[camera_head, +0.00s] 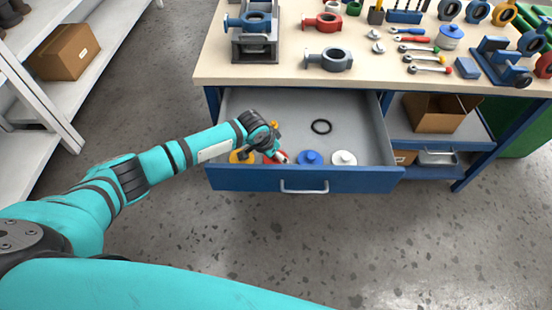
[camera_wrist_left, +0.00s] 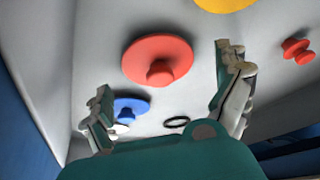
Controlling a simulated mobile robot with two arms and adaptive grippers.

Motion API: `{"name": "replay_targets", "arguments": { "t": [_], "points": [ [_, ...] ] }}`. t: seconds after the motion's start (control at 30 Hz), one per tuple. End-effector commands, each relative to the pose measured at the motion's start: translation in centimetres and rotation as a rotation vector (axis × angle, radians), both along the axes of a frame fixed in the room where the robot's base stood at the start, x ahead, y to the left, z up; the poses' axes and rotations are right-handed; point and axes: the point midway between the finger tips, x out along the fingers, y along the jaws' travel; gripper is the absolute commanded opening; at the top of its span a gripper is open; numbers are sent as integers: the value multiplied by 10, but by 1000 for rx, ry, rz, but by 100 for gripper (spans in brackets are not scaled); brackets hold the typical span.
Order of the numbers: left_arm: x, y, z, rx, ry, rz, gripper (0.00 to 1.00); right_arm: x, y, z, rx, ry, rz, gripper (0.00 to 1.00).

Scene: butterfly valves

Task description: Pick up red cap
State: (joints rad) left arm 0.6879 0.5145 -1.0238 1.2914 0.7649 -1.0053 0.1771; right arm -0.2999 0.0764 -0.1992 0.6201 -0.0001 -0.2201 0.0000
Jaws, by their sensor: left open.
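The red cap (camera_wrist_left: 158,58) is a round disc with a knob, inside the open drawer (camera_head: 240,178). In the head view only a small part of the red cap (camera_head: 267,160) shows behind my left gripper (camera_head: 280,156). In the left wrist view my left gripper (camera_wrist_left: 168,98) is open, with its two fingers apart and nothing between them. The red cap appears beyond the fingertips, between the two fingers' directions and apart from them. My right gripper is not in view.
The drawer also holds a yellow cap (camera_head: 241,156), a blue cap (camera_head: 311,157), a white cap (camera_head: 344,158) and a black ring (camera_head: 321,126). A small red knob (camera_wrist_left: 298,50) shows in the wrist view. The workbench top (camera_head: 225,75) above holds valve parts and tools.

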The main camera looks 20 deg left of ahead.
Motion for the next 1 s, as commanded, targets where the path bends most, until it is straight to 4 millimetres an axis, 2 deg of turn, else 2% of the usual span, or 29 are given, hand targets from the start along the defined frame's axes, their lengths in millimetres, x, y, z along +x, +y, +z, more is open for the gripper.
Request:
{"name": "replay_targets", "arguments": {
  "t": [0.07,0.8,1.0],
  "points": [
    [0,0,0,0,0,0,97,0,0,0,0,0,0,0],
    [0,0,0,0,1,1,2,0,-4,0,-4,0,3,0],
    [0,1,1,0,1,1,2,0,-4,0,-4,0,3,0]
  ]
}}
